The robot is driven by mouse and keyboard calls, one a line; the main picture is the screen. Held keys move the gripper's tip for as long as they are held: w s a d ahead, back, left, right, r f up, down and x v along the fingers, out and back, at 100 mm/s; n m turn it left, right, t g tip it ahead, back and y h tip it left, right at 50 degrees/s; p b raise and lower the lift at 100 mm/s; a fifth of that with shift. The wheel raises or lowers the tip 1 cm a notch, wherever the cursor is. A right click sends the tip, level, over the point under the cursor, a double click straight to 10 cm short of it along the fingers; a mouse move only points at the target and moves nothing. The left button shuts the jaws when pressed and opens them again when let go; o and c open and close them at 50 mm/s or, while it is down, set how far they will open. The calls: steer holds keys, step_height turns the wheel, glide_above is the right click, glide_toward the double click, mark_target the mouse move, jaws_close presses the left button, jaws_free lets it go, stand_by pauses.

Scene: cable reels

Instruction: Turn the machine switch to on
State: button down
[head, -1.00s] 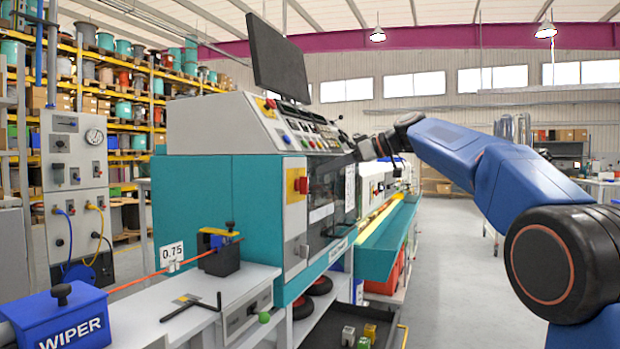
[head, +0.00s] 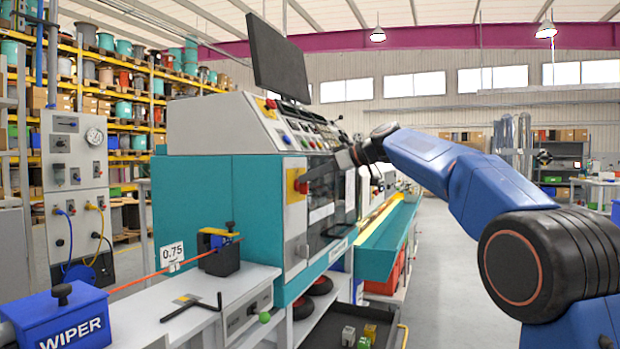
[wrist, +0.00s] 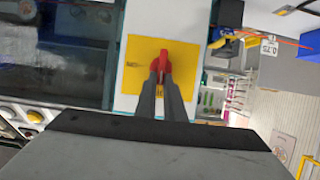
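The machine switch is a red knob on a yellow plate (head: 291,183), on the grey end panel of the teal machine (head: 230,205). In the wrist view the red knob (wrist: 163,62) stands out from the yellow plate (wrist: 136,62). My gripper (head: 307,182) reaches in from the right and covers part of the switch in the head view. In the wrist view my gripper's two dark fingers (wrist: 161,82) are close together, their tips at the red knob with little gap. I cannot tell whether they press on it.
A monitor (head: 277,58) hangs above the machine's sloped control panel. A bench (head: 190,310) with a blue WIPER box (head: 62,320) stands at front left. An orange cable (head: 140,279) runs to a black and blue guide (head: 219,250).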

steer(key=shift+w, duration=0.1)
stand_by(0.3)
steer(key=shift+w+d+f+m+g+y, duration=0.15)
steer(key=shift+w+f+m+g+y, duration=0.55)
steer(key=shift+m, duration=1.55)
steer(key=shift+w+d+f+m+g+y, duration=0.1)
steer(key=shift+f+m+g+y, duration=0.2)
steer(key=shift+m+g+y, duration=1.35)
steer(key=shift+w+d+f+m+g+y, duration=0.2)
steer(key=shift+w+f+m+g, duration=0.25)
steer(key=shift+m, duration=2.35)
steer(key=shift+f, duration=0.1)
steer(key=c, duration=1.8)
jaws_free()
steer(key=shift+a, duration=0.15)
steer(key=shift+c, duration=0.2)
